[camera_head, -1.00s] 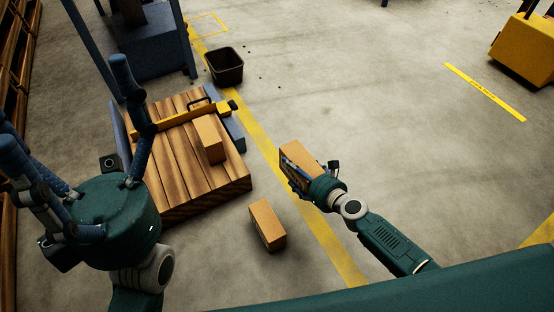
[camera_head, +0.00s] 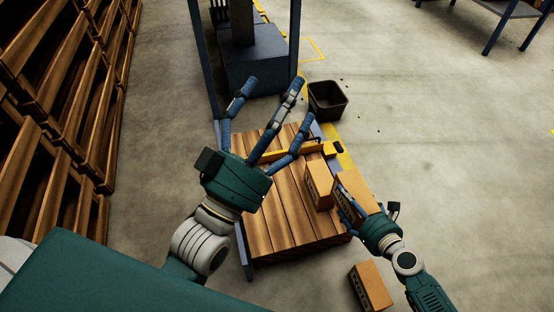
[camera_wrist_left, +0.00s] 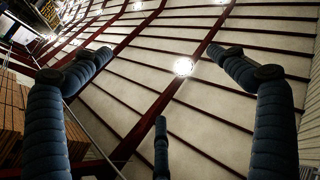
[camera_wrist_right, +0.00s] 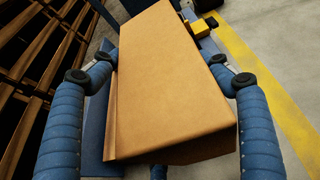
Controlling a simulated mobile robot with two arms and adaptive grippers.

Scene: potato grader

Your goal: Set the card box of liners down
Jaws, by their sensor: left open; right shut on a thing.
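My right gripper (camera_head: 350,203) is shut on a brown card box (camera_head: 358,190). The held box appears by the right edge of the wooden pallet (camera_head: 270,222); I cannot tell its height above it. In the right wrist view the box (camera_wrist_right: 165,80) sits between the blue fingers, its top face towards the camera. A similar box (camera_head: 318,182) stands on the pallet, just left of the held one. A third box (camera_head: 370,287) is on the floor near the pallet's front right. My left gripper (camera_head: 274,98) is open and empty, fingers spread, over the pallet's far left.
A yellow bar (camera_head: 295,152) lies across the far part of the pallet. A dark bin (camera_head: 327,100) stands behind it on the floor. Wooden racks (camera_head: 60,130) line the left side.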

